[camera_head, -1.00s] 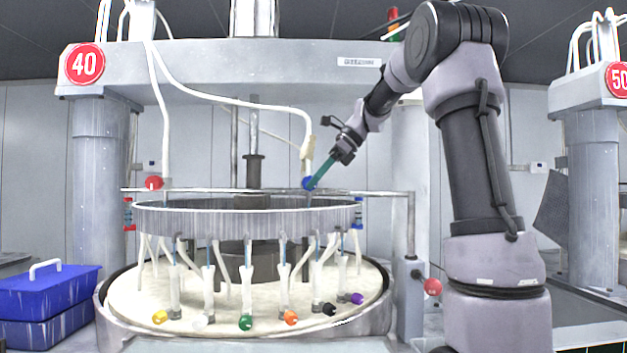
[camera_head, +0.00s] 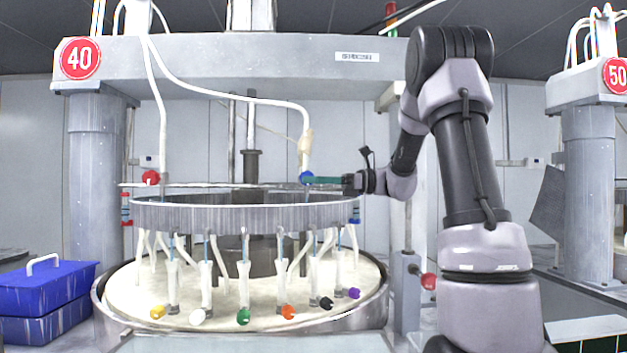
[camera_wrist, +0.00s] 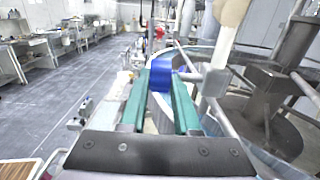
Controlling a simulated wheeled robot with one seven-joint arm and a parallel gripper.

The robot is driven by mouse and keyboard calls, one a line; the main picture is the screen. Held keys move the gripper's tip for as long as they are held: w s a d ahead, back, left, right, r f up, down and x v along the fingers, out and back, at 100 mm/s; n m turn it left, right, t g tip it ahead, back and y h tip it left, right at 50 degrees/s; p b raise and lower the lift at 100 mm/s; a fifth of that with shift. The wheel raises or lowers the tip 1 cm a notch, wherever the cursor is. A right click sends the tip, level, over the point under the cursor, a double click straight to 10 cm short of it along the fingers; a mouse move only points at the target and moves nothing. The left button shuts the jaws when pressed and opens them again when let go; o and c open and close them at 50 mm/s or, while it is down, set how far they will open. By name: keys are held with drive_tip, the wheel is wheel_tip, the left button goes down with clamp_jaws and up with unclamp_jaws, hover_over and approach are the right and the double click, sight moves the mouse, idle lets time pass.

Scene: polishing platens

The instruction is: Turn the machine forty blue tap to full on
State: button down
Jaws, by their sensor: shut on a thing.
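The blue tap (camera_head: 307,177) sits at the foot of a white hose on the rail of the machine marked 40 (camera_head: 80,58). In the wrist view the blue tap knob (camera_wrist: 161,77) lies between the tips of the two green fingers. My gripper (camera_head: 312,180) reaches it from the right, with its fingers about level in the head view. My gripper (camera_wrist: 162,84) is shut on the blue tap in the wrist view. The tap's far side and its valve position are hidden or too small to tell.
A red tap (camera_head: 151,178) is on the same rail at the left. Several coloured taps hang below the ring (camera_head: 245,215), over the pale platen (camera_head: 130,290). Blue boxes (camera_head: 45,290) stand at the left. A red knob (camera_head: 428,282) is beside the right post.

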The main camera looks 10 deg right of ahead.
drive_tip(key=shift+f+y, duration=0.15)
drive_tip(key=shift+y, duration=0.65)
drive_tip(key=c, duration=0.6)
unclamp_jaws()
drive_tip(key=shift+c, duration=0.2)
drive_tip(key=v, duration=1)
drive_tip(key=shift+s+d+f, duration=0.15)
drive_tip(key=shift+d+f, duration=0.05)
drive_tip(key=shift+d, duration=0.1)
